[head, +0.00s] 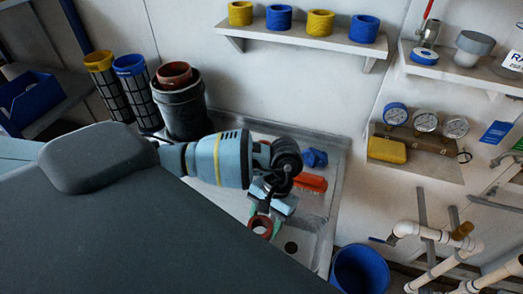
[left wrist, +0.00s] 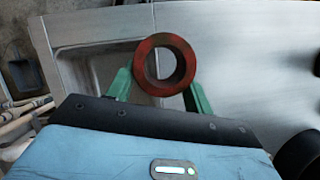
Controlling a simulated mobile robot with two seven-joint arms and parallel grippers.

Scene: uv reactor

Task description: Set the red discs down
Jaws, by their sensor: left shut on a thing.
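A red ring-shaped disc (head: 253,224) is held in my left gripper (head: 266,210), over the metal sink counter. In the left wrist view the red disc (left wrist: 143,62) sits between the two green fingers of my left gripper (left wrist: 162,88), its hole facing the camera. The gripper is shut on it, and bare metal shows around it. A reddish-brown round piece (head: 174,69) sits at the top of a black bucket (head: 184,110); I cannot tell whether it is a disc. My right gripper is not in view.
The metal counter (head: 325,210) has a basin with a drain hole. A blue object (head: 314,157) and an orange-red object (head: 311,182) lie near its back. A blue bin (head: 360,270) stands at its right. White pipes (head: 430,233) stand farther right. A wall shelf (head: 290,37) holds yellow and blue rings.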

